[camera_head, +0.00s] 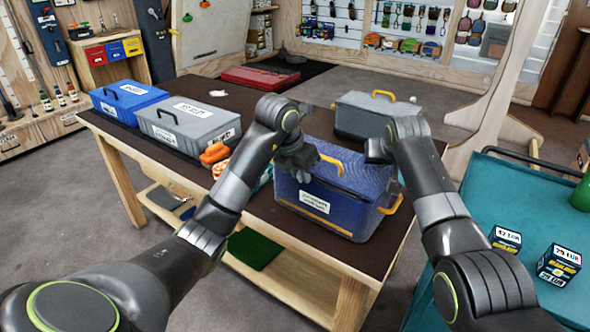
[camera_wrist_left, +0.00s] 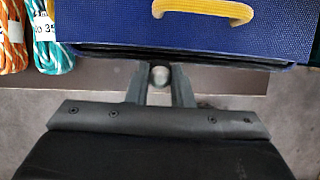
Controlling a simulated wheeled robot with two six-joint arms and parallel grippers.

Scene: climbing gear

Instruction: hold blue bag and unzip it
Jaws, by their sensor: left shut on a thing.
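The blue bag (camera_head: 335,208) stands upright on the dark table top, with a white label, a yellow handle on top and a yellow handle at its right side. My left gripper (camera_head: 302,174) is at the bag's upper left front edge. In the left wrist view its fingers (camera_wrist_left: 160,76) are shut on a small round grey piece, which looks like the zip pull. My right gripper (camera_head: 378,152) is by the bag's upper right back; its fingers are hidden.
A grey case (camera_head: 362,117) stands behind the blue bag. A grey box (camera_head: 188,125) and a blue box (camera_head: 128,97) stand at the left of the table (camera_head: 255,92). Rope coils (camera_wrist_left: 50,35) lie left of the bag. A teal cart (camera_head: 500,200) stands at the right.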

